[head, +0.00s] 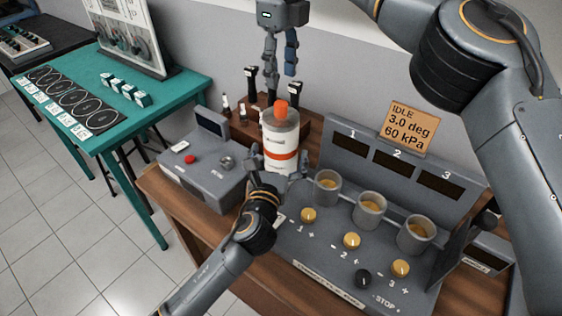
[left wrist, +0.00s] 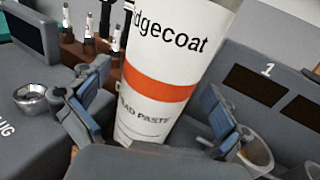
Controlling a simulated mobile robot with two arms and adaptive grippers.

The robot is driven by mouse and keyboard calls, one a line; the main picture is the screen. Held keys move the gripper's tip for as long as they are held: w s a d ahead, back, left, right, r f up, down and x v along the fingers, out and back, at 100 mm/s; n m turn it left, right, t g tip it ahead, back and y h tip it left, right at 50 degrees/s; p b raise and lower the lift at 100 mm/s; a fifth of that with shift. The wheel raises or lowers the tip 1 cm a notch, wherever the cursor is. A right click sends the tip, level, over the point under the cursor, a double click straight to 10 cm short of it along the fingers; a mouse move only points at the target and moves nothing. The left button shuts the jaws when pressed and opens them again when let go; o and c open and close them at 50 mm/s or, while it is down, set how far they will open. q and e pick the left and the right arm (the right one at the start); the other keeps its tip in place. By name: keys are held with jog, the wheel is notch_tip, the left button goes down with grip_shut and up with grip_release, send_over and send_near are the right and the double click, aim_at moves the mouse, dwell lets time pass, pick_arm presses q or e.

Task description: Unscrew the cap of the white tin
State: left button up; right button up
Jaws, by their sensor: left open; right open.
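The white tin (head: 281,137) with an orange band stands upright in the middle of the head view, with an orange cap (head: 281,106) on top. My left gripper (head: 280,170) is open around the tin's lower part, one finger on each side. In the left wrist view the tin (left wrist: 165,100) fills the space between the fingers (left wrist: 150,108); whether they touch it I cannot tell. My right gripper (head: 281,73) points down, open and empty, above the cap and apart from it. The tin's base is partly hidden in the head view.
A grey console with three cups (head: 369,210) and knobs stands right of the tin. A grey box with a red button (head: 190,159) stands left. A wooden rack (head: 240,126) with upright tools is behind. A green table (head: 150,118) stands further left.

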pick_arm(q)
jog(key=shift+x, duration=1.2)
